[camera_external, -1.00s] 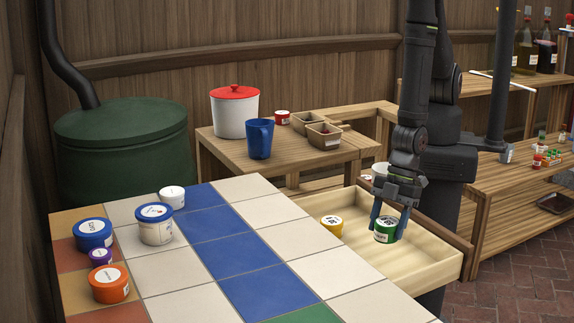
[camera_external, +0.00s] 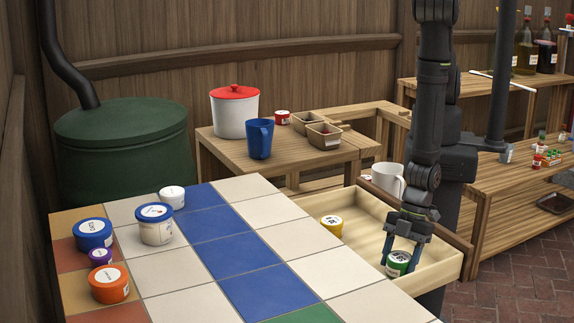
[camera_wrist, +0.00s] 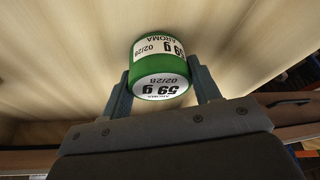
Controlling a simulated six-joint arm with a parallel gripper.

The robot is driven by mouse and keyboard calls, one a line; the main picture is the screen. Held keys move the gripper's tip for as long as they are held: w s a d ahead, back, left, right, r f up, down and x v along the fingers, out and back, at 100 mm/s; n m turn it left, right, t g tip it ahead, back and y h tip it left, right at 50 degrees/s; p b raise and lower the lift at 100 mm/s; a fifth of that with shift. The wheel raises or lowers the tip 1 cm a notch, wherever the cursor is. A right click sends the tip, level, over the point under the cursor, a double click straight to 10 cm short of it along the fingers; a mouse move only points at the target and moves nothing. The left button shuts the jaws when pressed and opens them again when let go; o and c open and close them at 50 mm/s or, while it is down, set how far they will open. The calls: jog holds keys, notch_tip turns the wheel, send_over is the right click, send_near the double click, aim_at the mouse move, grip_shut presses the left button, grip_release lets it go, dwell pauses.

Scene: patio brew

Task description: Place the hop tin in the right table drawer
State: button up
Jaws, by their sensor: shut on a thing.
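My gripper (camera_external: 402,246) is shut on a green tin (camera_external: 397,263) with a white label, low inside the open wooden drawer (camera_external: 440,268). In the wrist view the green tin (camera_wrist: 158,68) sits between the two fingers of my gripper (camera_wrist: 160,85), and its label reads 59 g, AROMA and 02/28. Pale drawer wood shows behind it. I cannot tell whether the tin touches the drawer floor.
The tiled table (camera_external: 165,270) holds a blue tin (camera_external: 93,233), an orange tin (camera_external: 109,284), a purple-rimmed tin (camera_external: 100,256) and white tubs (camera_external: 156,230) at its left. A white mug (camera_external: 388,179) stands behind the drawer. A blue mug (camera_external: 260,138) and red-lidded pot (camera_external: 234,112) stand farther back.

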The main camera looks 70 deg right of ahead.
jog(key=o, duration=1)
jog(key=shift+f, duration=0.15)
jog(key=shift+r, duration=0.55)
jog(key=v, duration=1.1)
jog(key=shift+d+r, duration=0.15)
jog(key=shift+x, duration=6.2)
jog(key=shift+s+d, duration=0.1)
